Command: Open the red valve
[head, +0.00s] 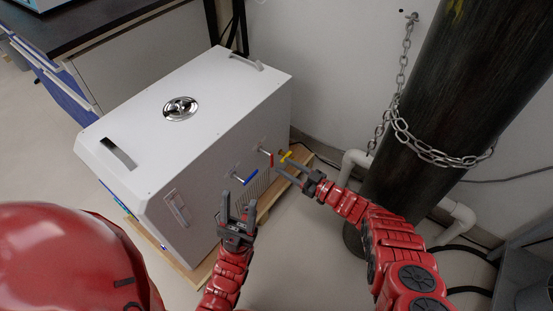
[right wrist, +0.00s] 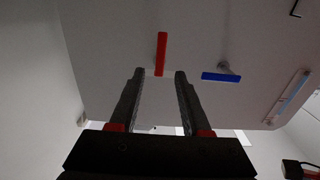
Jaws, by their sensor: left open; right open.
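The red valve (head: 270,159) is a short red handle on the side panel of the white machine. In the right wrist view the red handle (right wrist: 161,52) stands upright in the picture, its lower end between my fingertips. My right gripper (head: 282,168) is open beside the red valve; its fingers (right wrist: 159,73) look empty, and I cannot tell whether they touch it. My left gripper (head: 239,200) is open and empty in front of the panel, below the blue handle.
The white machine (head: 215,110) stands on a wooden pallet (head: 270,202). A dark gas cylinder (head: 455,90) with a chain (head: 430,155) stands to the right, near white pipes (head: 457,213). A dark-topped bench (head: 75,30) is at the back left.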

